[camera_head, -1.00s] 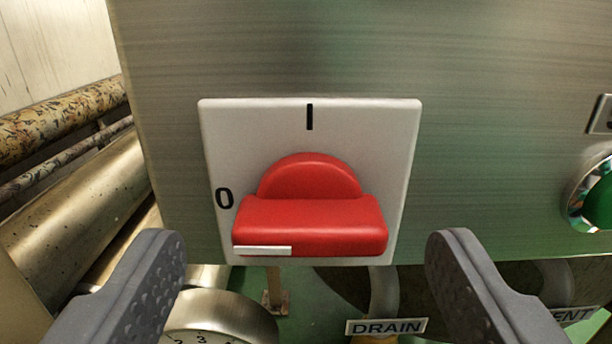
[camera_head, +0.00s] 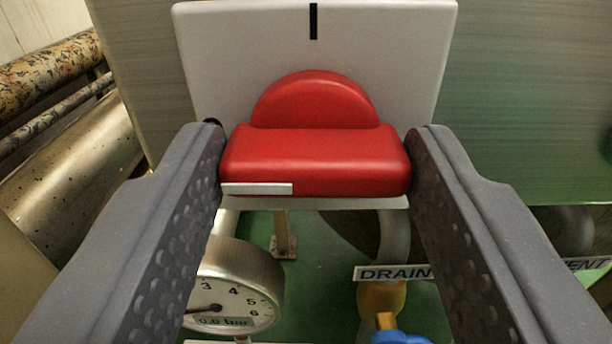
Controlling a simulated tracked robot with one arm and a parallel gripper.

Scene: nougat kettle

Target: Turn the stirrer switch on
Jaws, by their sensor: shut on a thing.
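The stirrer switch is a red rotary knob (camera_head: 315,158) on a white square plate (camera_head: 400,50) fixed to a brushed metal panel. Its grip bar lies horizontally, and a white pointer line marks its left end, toward the side where the 0 mark was seen. The black I mark (camera_head: 313,20) is at the top of the plate. The 0 mark is now mostly hidden behind my left finger. My gripper (camera_head: 316,165) is shut on the knob's grip bar, with one grey finger at each end.
Below the panel are a round pressure gauge (camera_head: 235,290) at the left and a DRAIN label (camera_head: 393,273) above a brass valve (camera_head: 381,298) with a blue handle (camera_head: 400,337). Pipes (camera_head: 50,80) run along the left. A partly cut-off label (camera_head: 585,264) is at the right.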

